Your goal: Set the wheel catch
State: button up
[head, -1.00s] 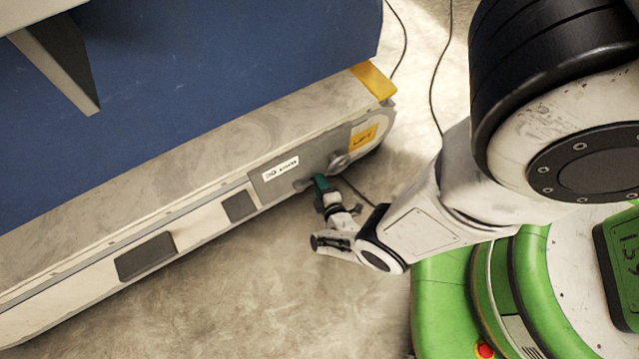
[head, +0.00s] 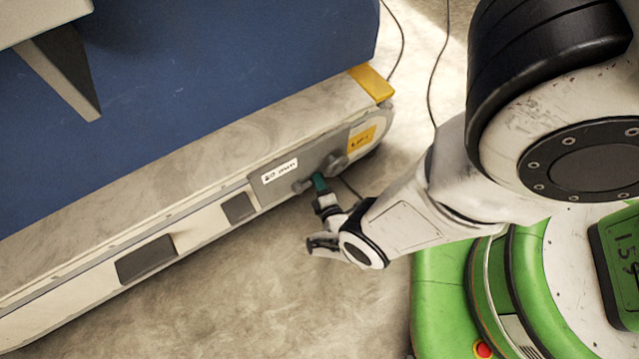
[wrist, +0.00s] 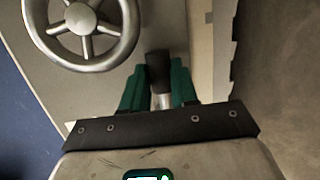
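The black-ended catch lever (wrist: 158,68) with a metal shaft stands between my gripper's two green fingers (wrist: 158,86) in the wrist view. Both fingers appear pressed against its sides, with no clear gap. A spoked metal hand wheel (wrist: 85,32) is at the upper left of the wrist view, beside the fingers and not touched. In the head view my gripper (head: 319,182) meets the grey end panel beside the wheel (head: 334,163). The lever itself is hidden there by the fingers.
The panel sits at the end of a long, low pale machine beam (head: 190,220) with a blue body (head: 220,90) behind it. A yellow block (head: 371,82) tops the beam's corner. Thin cables (head: 431,80) run across the floor behind. The floor in front is clear.

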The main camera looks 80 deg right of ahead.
jog(key=o, duration=0.5)
jog(key=shift+p+v, duration=1.25)
jog(key=shift+v, duration=4.2)
